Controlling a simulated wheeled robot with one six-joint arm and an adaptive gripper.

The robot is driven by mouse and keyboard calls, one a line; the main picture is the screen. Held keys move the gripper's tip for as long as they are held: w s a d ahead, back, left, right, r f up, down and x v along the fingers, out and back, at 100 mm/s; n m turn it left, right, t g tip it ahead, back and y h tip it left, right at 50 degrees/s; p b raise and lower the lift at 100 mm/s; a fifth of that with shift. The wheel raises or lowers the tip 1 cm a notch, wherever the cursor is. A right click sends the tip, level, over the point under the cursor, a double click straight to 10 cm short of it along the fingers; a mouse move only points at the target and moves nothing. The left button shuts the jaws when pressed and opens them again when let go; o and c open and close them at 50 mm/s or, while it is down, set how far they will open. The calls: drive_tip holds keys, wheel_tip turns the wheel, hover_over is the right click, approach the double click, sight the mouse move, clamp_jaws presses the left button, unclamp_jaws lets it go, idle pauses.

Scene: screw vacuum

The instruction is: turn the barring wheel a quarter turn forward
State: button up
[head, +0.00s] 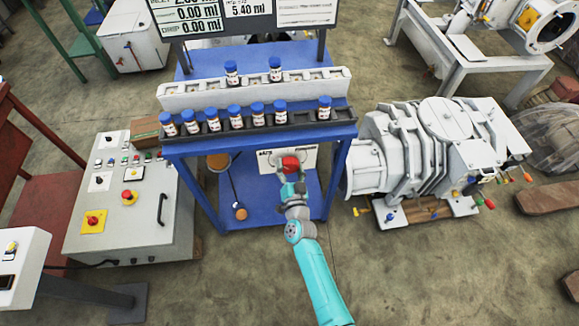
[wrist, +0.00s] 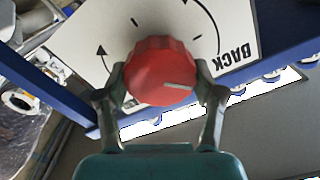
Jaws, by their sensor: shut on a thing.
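The barring wheel is a red fluted knob (wrist: 160,72) with a pale pointer line, mounted on a white panel (wrist: 75,47). The panel carries curved arrows, tick marks and the word "BACK". In the wrist view the pointer line lies nearly level, toward the right. My gripper (wrist: 160,88) has one finger on each side of the knob and is shut on it. In the head view the red knob (head: 290,163) shows on the panel at the front of the blue stand, with my gripper (head: 291,174) at it. The gripper hides part of the panel there.
The blue stand (head: 344,131) holds racks of blue-capped vials above the knob. A control cabinet (head: 145,225) with buttons stands at left. A large grey pump (head: 430,150) stands close at right. Open floor (head: 230,275) lies in front.

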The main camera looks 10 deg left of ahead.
drive_tip(key=m, duration=0.4)
drive_tip(key=shift+m, duration=0.3)
drive_tip(key=m, duration=0.4)
drive_tip(key=shift+w+d, duration=0.1)
drive_tip(key=shift+f, duration=0.1)
drive_tip(key=o, duration=1.1)
drive_tip(key=v, duration=1.2)
